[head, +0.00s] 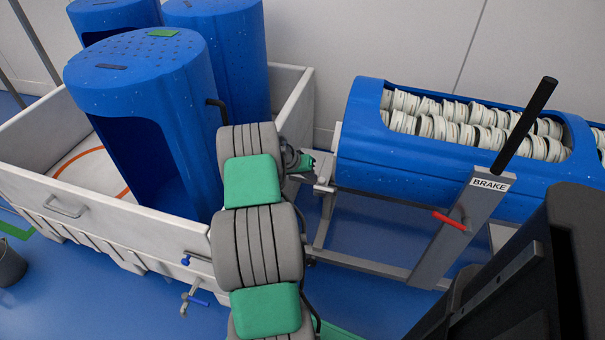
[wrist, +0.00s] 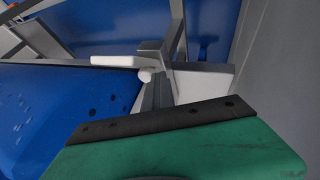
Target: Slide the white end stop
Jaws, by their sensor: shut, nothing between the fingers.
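A pale piece that looks like the white end stop (wrist: 122,61) shows in the wrist view as a flat bar with a rounded knob, beside a grey rail. In the head view the end stop (head: 325,187) is a small pale part at the left end of the carrier frame. My gripper (head: 308,161) is just above and left of it in the head view, partly hidden by my arm. In the wrist view my gripper (wrist: 168,121) shows as a green finger with a dark edge strip, shut and empty. I cannot tell whether it touches the stop.
A blue tub (head: 360,150) full of white rings lies on a grey frame at right. A brake post (head: 470,215) with black and red handles stands before it. A white crate (head: 150,222) with upright blue tubs (head: 190,85) is at left. Blue floor shows between.

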